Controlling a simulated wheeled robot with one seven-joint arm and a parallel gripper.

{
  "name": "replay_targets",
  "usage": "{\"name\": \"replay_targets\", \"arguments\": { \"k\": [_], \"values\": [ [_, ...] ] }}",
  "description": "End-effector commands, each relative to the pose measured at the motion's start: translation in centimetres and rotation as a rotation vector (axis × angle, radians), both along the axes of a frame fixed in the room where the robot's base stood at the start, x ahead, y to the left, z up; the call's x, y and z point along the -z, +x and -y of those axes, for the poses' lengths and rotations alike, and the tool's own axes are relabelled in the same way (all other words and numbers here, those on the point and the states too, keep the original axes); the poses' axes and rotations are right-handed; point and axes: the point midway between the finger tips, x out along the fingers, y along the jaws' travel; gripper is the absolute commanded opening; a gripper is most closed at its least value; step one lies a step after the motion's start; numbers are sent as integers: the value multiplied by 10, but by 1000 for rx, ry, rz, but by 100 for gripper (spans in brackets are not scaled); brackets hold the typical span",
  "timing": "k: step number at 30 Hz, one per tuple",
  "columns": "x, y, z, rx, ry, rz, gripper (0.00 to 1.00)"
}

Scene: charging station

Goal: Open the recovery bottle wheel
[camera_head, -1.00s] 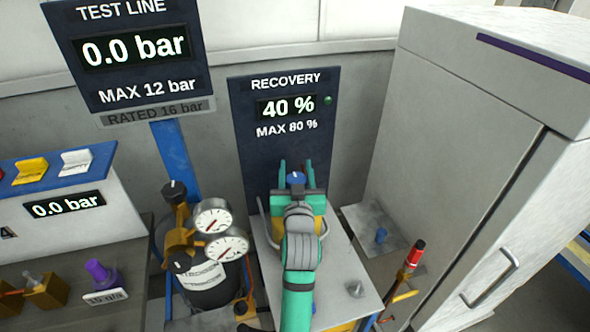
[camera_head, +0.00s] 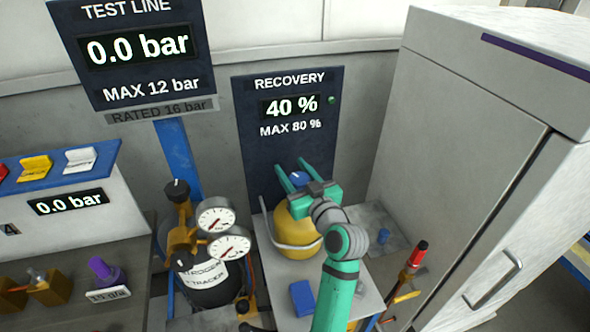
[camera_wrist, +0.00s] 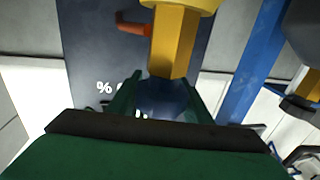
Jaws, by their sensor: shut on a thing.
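The recovery bottle (camera_head: 291,238) is yellow and stands on a light platform below the recovery display. Its blue wheel (camera_head: 299,179) sits at the top, between the fingers of my gripper (camera_head: 302,178). In the wrist view the blue wheel (camera_wrist: 162,97) is between the two dark green fingertips, at the end of a yellow stem (camera_wrist: 172,42). My gripper is shut on the wheel. The fingers and arm hide part of the bottle's neck and right side.
The recovery display (camera_head: 290,105) reads 40 %, max 80 %. A dark nitrogen bottle (camera_head: 207,285) with two gauges stands close on the left. A grey cabinet (camera_head: 460,160) is on the right. A blue block (camera_head: 302,298) lies on the platform's front.

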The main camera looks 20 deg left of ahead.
Motion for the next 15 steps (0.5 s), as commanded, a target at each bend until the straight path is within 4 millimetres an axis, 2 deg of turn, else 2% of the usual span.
{"name": "replay_targets", "arguments": {
  "k": [15],
  "values": [
    [0, -15, -9, -481, -1, -3, 23]
  ]
}}
